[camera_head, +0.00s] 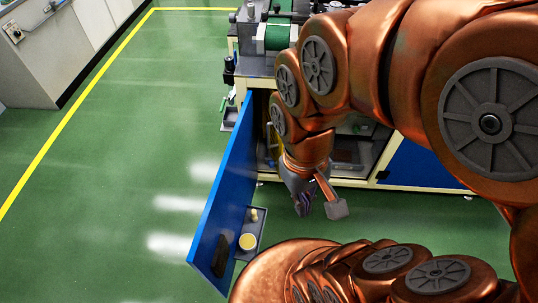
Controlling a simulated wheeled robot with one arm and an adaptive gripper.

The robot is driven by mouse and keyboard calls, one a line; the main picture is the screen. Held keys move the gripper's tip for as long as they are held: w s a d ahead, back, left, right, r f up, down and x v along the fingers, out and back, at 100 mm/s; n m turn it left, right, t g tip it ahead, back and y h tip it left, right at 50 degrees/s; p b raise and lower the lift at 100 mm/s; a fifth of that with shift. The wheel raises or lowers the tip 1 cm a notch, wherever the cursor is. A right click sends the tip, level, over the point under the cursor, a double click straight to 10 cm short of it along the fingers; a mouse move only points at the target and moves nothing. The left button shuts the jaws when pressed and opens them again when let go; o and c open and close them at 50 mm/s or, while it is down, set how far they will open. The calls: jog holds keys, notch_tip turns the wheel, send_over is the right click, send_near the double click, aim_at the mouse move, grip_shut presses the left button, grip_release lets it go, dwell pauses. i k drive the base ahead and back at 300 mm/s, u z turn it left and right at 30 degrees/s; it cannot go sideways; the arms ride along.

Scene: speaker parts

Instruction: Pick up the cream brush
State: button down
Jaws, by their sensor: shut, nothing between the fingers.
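Two small cream items sit on a grey tray (262,222) fixed along the inner side of an open blue door. One is a short upright cream cylinder (254,214); the other is a round, wider cream piece (247,241) nearer to me. Both are too small to tell which is the brush. My gripper (304,208) hangs to the right of the tray, pointing down, apart from both items. It is shut and empty. A grey block on a copper-coloured bracket shows beside it.
The blue door (227,190) stands open from the machine cabinet (350,150), walling off the tray's left side. A dark object (220,256) is at the door's near end. Green floor (120,170) left of the door is clear. My arm hides part of the cabinet.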

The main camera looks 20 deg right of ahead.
aim_at(254, 217)
jog(key=z, duration=1.2)
jog(key=k, duration=0.85)
jog(key=u, duration=1.55)
